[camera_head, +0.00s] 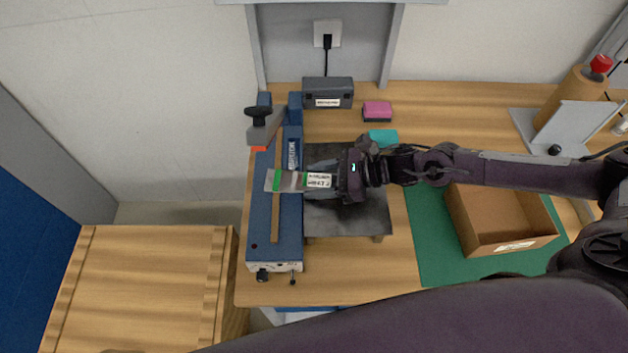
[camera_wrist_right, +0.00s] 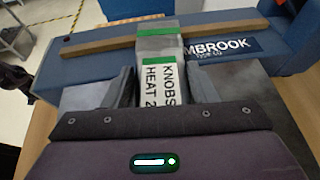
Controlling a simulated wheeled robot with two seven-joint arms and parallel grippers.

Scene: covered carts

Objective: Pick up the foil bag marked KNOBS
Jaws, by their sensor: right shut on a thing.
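The foil bag marked KNOBS is silver with a green stripe and a white label. In the head view the bag (camera_head: 285,181) extends left from my right gripper (camera_head: 335,181), over the blue sealer (camera_head: 290,225). In the right wrist view the bag (camera_wrist_right: 160,45) lies between the fingers of my right gripper (camera_wrist_right: 163,90), which is shut on it. Its label reads KNOBS and HEAT 2. The bag's far end reaches the wooden strip of the sealer (camera_wrist_right: 60,35). Whether it touches the strip I cannot tell. My left gripper is not in view.
A grey plate (camera_head: 350,222) stands right of the sealer. An open cardboard box (camera_head: 500,245) sits on a green mat (camera_head: 430,260). A black box (camera_head: 328,92) and a pink block (camera_head: 377,110) are at the back. A wooden-topped cart (camera_head: 140,285) is at lower left.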

